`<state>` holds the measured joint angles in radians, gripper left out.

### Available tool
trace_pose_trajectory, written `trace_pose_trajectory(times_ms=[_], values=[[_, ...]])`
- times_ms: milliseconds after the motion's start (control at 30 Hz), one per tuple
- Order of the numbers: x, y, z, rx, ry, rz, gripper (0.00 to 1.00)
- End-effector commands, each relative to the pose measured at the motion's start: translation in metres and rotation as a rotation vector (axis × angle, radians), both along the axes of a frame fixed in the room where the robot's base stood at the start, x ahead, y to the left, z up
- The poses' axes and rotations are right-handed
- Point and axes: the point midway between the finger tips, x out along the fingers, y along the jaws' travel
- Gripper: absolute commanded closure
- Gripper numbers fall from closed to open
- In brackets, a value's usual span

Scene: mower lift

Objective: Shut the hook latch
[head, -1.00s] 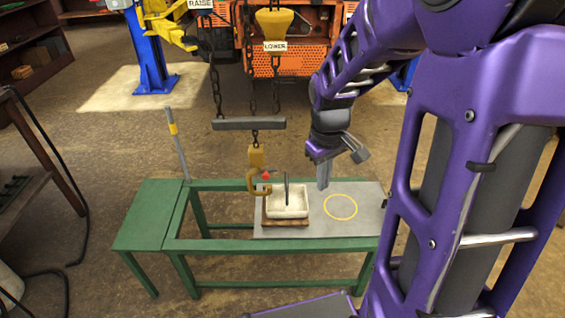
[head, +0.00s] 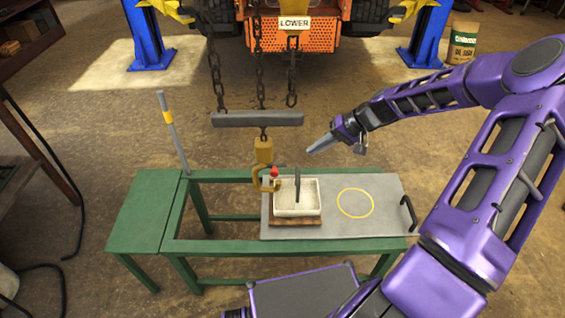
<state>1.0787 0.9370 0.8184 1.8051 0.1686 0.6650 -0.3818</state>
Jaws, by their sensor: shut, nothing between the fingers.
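The yellow hook (head: 264,179) hangs from the grey spreader bar (head: 257,119) on chains, at the left edge of the white tray. A small red piece (head: 274,171), which looks like the latch, shows at the hook's mouth. Whether it is open or shut is too small to tell. A dark upright handle (head: 297,185) stands in the tray (head: 310,209) beside the hook. My gripper (head: 311,151) is shut and empty. It is up and to the right of the hook, apart from it, pointing left.
The tray sits on a brown board on a grey plate (head: 385,212) with a yellow ring (head: 355,203) and a black handle (head: 408,214). A green frame bench (head: 215,246) carries it. A lever (head: 171,130) stands at left. An orange machine and blue posts are behind.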

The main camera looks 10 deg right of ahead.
Motion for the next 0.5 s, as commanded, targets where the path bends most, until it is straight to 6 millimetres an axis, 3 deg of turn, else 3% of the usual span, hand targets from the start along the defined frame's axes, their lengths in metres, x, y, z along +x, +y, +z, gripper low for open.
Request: trace_pose_trajectory(times_ms=[500], values=[[0.0035,0.0039,-0.0063,0.008,-0.002,-0.005,1.00]])
